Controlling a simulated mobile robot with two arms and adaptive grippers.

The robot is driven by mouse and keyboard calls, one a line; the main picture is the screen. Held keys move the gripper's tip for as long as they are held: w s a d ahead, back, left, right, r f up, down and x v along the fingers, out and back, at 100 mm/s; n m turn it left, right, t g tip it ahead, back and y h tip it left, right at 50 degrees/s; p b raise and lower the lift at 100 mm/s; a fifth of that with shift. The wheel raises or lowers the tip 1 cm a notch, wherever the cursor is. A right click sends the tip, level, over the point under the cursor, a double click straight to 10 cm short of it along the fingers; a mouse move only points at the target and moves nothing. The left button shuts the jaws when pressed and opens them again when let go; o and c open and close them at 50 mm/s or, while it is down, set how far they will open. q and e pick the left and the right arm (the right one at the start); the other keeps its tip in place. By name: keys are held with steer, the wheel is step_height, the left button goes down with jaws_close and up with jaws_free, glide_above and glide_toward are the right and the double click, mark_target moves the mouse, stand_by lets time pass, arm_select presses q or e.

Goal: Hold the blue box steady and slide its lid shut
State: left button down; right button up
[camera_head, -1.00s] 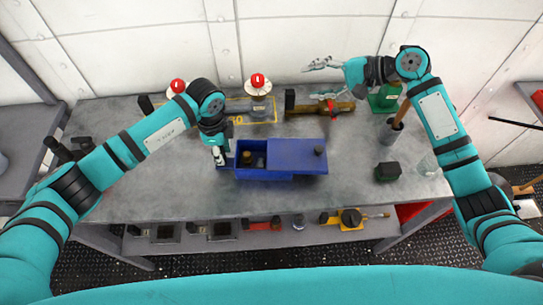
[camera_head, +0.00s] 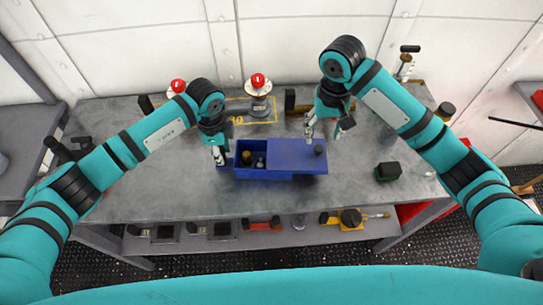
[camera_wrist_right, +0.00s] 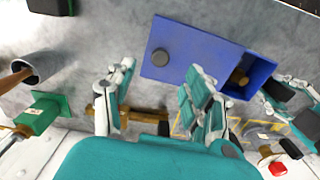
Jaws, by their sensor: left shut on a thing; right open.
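The blue box (camera_head: 262,174) stands on the grey workbench in the head view. Its blue lid (camera_head: 290,155) is slid to the right, so the left part of the box is open and small items show inside. My left gripper (camera_head: 219,157) is shut on the box's left end.
Two red-topped fixtures stand at the back, one behind the box (camera_head: 258,92). A dark green block (camera_head: 387,171) lies to the right of the box. A green-based item (camera_wrist_right: 40,113) and a grey cup (camera_wrist_right: 38,67) show in the right wrist view. The bench front is clear.

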mark_target(319, 148)
step_height(319, 148, down, 8)
steer(key=shift+r, duration=0.25)
jaws_close()
stand_by(0.7)
